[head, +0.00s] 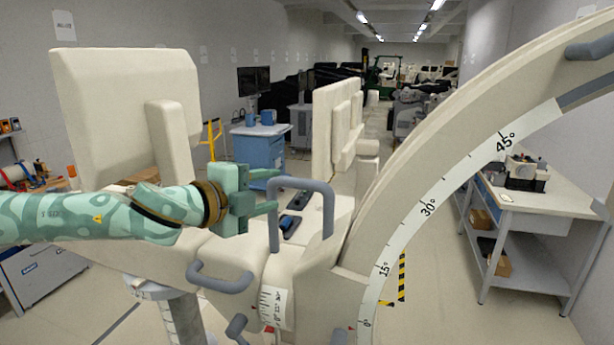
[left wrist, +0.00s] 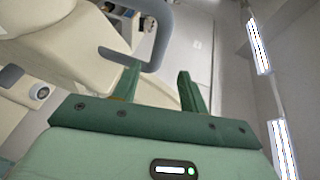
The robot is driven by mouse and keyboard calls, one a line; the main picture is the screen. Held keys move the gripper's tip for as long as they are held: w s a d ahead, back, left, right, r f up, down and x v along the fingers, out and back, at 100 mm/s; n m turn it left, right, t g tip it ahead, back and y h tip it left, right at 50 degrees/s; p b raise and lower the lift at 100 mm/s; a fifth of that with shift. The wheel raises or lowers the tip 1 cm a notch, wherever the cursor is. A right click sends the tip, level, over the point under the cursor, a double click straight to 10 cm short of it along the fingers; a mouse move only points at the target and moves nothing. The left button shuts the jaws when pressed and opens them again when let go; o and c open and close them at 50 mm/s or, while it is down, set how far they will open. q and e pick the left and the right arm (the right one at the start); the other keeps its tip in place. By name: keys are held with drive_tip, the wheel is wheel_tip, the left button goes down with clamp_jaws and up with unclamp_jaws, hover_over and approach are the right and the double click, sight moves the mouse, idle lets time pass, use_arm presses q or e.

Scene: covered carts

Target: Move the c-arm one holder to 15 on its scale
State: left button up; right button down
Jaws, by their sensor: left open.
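The c-arm (head: 440,165) is a large cream arc on the right in the head view. Its white scale (head: 428,209) shows 0°, 15°, 30° and 45°. A small red mark sits at the lower end near 0°. The cream holder (head: 235,262) is at lower centre, with a grey upright loop handle (head: 328,205) and a small round dial scale (head: 276,308). My left gripper (head: 274,190) is open beside the loop handle's left post. In the left wrist view the grey handle (left wrist: 163,35) shows just beyond the open fingers (left wrist: 158,84). I cannot tell whether they touch.
A second grey handle (head: 222,280) sticks out at lower left of the holder. A tall cream panel (head: 125,110) stands behind my arm. A blue cabinet (head: 258,150) is behind, and a workbench (head: 535,195) is at right. Floor is free between the arc and workbench.

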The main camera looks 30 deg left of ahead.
sight(298, 184)
use_arm(q)
drive_tip(key=p+x, duration=0.3)
drive_tip(key=p, duration=0.1)
drive_tip(key=shift+w, duration=0.35)
drive_tip(key=p+x, duration=0.2)
drive_tip(key=x, duration=0.4)
drive_tip(key=shift+w+d+f+p, duration=0.1)
drive_tip(key=shift+w+d+p, duration=0.1)
drive_tip(key=shift+p, duration=0.1)
drive_tip(key=shift+w+f, duration=0.2)
drive_tip(key=shift+w, duration=0.5)
